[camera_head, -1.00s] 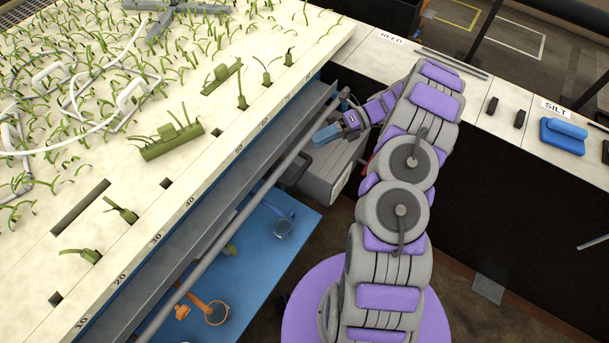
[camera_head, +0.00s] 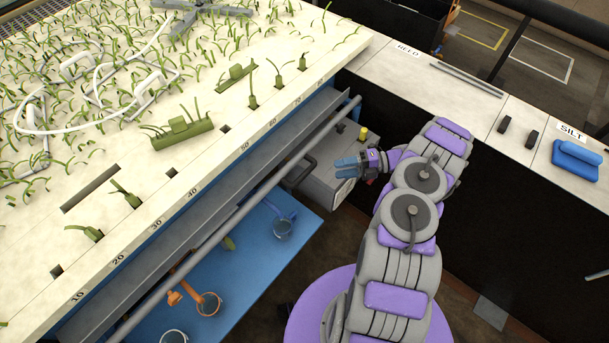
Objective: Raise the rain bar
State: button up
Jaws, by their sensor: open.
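A long grey tube (camera_head: 232,214), which looks like the rain bar, runs diagonally along the front side of the flume, beside a grey channel (camera_head: 215,200). No label on it confirms the name. My gripper (camera_head: 346,167), with blue fingers, is open and empty to the right of the tube's upper part, apart from it in the picture. It shows over a grey box (camera_head: 328,187) with a dark handle. How high it is relative to the tube is hard to tell.
The pale planted bed (camera_head: 215,165) with a number scale lies left. A blue shelf (camera_head: 262,248) below carries cups, including one with an orange handle (camera_head: 208,303). A yellow knob (camera_head: 363,134) stands on the grey box. The right bench (camera_head: 480,95) holds a blue block (camera_head: 577,160).

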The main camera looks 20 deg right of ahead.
aim_at(305, 176)
jog(key=b+x, duration=0.1)
jog(key=x, duration=1.1)
jog(key=shift+a+b, duration=0.3)
jog(key=shift+a, duration=0.1)
jog(key=shift+d, duration=0.1)
jog(key=shift+s+f, duration=0.1)
grip_shut()
